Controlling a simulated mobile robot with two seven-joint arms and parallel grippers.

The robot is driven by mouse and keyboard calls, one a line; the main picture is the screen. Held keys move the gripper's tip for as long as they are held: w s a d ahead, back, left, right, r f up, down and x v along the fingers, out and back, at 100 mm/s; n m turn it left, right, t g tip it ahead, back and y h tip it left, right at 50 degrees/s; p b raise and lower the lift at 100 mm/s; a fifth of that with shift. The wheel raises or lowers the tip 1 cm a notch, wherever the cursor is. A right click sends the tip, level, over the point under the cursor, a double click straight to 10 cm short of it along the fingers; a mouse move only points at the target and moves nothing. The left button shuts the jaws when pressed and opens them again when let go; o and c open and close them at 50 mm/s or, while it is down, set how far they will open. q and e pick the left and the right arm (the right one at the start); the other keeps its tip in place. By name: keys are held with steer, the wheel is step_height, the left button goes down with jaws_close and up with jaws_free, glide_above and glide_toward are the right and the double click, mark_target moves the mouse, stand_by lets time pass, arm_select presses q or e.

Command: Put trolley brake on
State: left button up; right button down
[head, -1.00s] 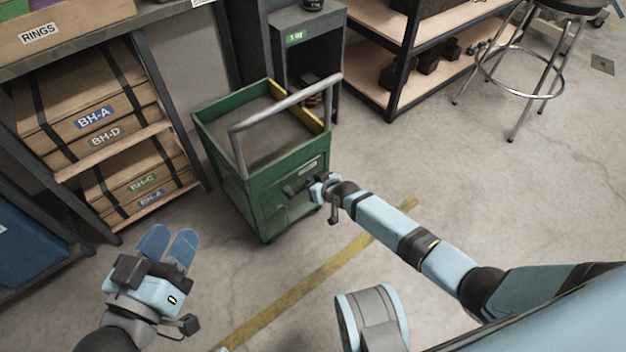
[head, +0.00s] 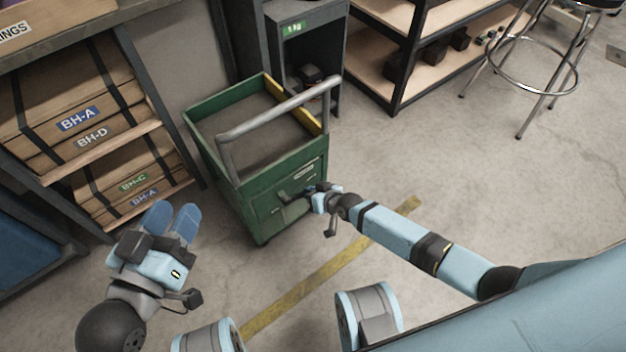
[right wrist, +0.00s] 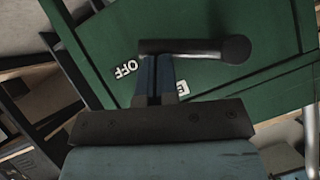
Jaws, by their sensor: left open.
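The green trolley (head: 243,200) with a grey push handle stands on the floor in the middle of the head view. A dark brake lever (right wrist: 195,47) with a round knob lies across its green panel in the right wrist view, about level in that picture. White "OFF" lettering (right wrist: 126,70) is beside it; another label is partly covered by a finger. My right gripper (right wrist: 155,78) has its blue fingers together, with the tips at the lever's left part and hidden there. In the head view it is at the trolley's front. My left gripper (head: 172,218) is open and empty, left of the trolley.
A shelf with labelled wooden boxes (head: 80,120) stands at the left. A dark cabinet (head: 305,40) is behind the trolley, and a metal stool (head: 540,70) is at upper right. A yellow floor line (head: 330,268) crosses clear floor in front of the trolley.

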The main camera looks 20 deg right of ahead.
arm_select(q)
steer(key=shift+w+a+f+g+b, duration=0.15)
steer(key=shift+w+f+g+b, duration=0.25)
steer(key=shift+f+b, duration=0.5)
arm_select(e)
steer(key=f, duration=0.1)
steer(key=a+f, duration=0.1)
steer(key=f, duration=0.1)
steer(key=s+a+f, duration=0.1)
steer(key=f, duration=0.1)
steer(key=shift+a, duration=0.35)
